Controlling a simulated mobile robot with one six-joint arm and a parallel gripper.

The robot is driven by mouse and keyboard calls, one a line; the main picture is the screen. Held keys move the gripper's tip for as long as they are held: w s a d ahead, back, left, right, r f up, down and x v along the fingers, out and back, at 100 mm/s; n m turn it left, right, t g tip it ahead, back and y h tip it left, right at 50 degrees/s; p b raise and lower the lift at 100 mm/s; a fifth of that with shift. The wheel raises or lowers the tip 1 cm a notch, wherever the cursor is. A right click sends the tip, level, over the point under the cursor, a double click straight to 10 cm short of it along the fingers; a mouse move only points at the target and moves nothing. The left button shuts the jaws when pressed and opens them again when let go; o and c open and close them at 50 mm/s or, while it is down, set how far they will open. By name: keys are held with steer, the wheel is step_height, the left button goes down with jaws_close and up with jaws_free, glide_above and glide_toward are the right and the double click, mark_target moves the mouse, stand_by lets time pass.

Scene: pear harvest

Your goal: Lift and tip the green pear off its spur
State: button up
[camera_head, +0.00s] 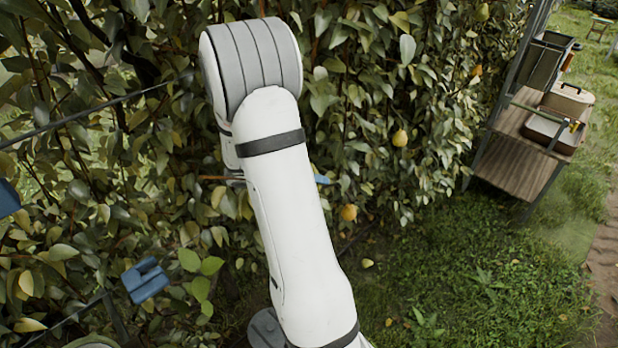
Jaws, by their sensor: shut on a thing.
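My white arm stands in the middle of the head view, with its grey elbow at the top. The lower links fold down behind the upper arm. My gripper cannot be made out; the arm and the leaves cover that area. I cannot pick out a green pear or its spur. Yellow pears show in the foliage: one right of the arm (399,138), a lower one (348,212), and one near the top (482,11).
A dense leafy hedge with wires fills the left and middle. A blue block (146,280) sits at lower left. A wooden bench (513,165) carrying a case (558,115) stands at right. Open grass (490,270) lies at lower right.

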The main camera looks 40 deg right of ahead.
steer(key=shift+s+a+f, duration=0.2)
steer(key=shift+s+a, duration=0.3)
steer(key=shift+s, duration=0.3)
steer(key=shift+s+a+f, duration=0.15)
steer(key=shift+s+a, duration=0.35)
steer(key=shift+s, duration=0.25)
steer(key=s+a+m+t+h+b, duration=0.3)
steer(key=s+b, duration=0.3)
steer(key=b, duration=0.8)
steer(key=shift+a+f+m+h, duration=0.25)
steer(key=shift+a+m+h, duration=0.15)
steer(key=shift+m+h, duration=0.15)
steer(key=b, duration=0.3)
steer(key=shift+s+a+m+t, duration=0.15)
steer(key=shift+s+m+t, duration=0.05)
steer(key=shift+m+t, duration=0.1)
steer(key=b, duration=0.1)
steer(key=s+m+h+b, duration=0.1)
steer(key=b, duration=0.1)
steer(key=shift+s+a+r, duration=0.1)
steer(key=shift+a+r, duration=0.15)
steer(key=shift+a, duration=0.1)
